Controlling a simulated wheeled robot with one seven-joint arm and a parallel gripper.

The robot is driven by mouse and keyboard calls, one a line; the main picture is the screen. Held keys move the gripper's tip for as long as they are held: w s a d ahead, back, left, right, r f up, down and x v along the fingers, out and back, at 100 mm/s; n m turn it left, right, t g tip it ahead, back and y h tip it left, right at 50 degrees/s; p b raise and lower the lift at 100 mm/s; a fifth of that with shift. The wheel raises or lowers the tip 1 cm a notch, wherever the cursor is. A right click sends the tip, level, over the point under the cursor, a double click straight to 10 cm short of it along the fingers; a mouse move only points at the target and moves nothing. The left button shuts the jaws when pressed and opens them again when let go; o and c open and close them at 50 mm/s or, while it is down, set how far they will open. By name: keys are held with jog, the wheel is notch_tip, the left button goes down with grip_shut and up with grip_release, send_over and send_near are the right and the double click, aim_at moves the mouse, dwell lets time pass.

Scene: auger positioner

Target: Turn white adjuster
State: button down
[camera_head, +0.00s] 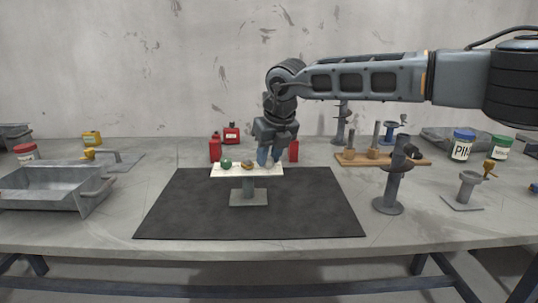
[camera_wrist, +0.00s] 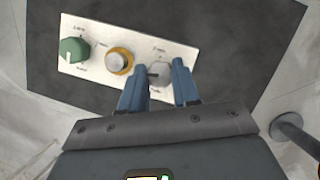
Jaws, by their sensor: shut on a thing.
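The white adjuster (camera_wrist: 159,73) is a pale round knob with a dark pointer line at the right end of a white panel (camera_wrist: 92,34). In the wrist view my gripper (camera_wrist: 160,80) has its two blue fingers on either side of this knob, shut on it. In the head view my gripper (camera_head: 269,160) reaches down to the right end of the panel (camera_head: 219,171), and its fingers largely hide the knob. The panel stands on a grey pedestal (camera_head: 248,197).
A green knob (camera_wrist: 74,50) and a yellow-ringed knob (camera_wrist: 119,61) share the panel. A black mat (camera_head: 180,210) lies beneath. Red containers (camera_head: 214,150) stand behind; a metal tray (camera_head: 50,187) is left; a grey stand (camera_head: 391,190) is right. The mat's front is clear.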

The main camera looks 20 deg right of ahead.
jog(key=n, duration=0.2)
jog(key=n+y+p, duration=0.1)
jog(key=n, duration=0.1)
jog(key=shift+d+r+y, duration=0.1)
jog(key=shift+r+y, duration=0.05)
jog(key=shift+y, duration=0.15)
jog(key=n+p, duration=0.1)
jog(key=n, duration=0.1)
jog(key=n+g+y, duration=0.1)
jog(key=n, duration=0.1)
jog(key=shift+w+n+g+p, duration=0.15)
jog(key=shift+n+g+p, duration=0.15)
jog(key=shift+p, duration=0.05)
jog(key=n+g+y, duration=0.1)
jog(key=n, duration=0.2)
jog(key=shift+d, duration=0.1)
jog(key=shift+w+n+g+b, duration=0.15)
jog(key=shift+n+g+b, duration=0.55)
jog(key=shift+n, duration=1.4)
jog(key=c, duration=1.1)
grip_release()
jog(key=v, duration=0.7)
jog(key=shift+d+r, duration=0.25)
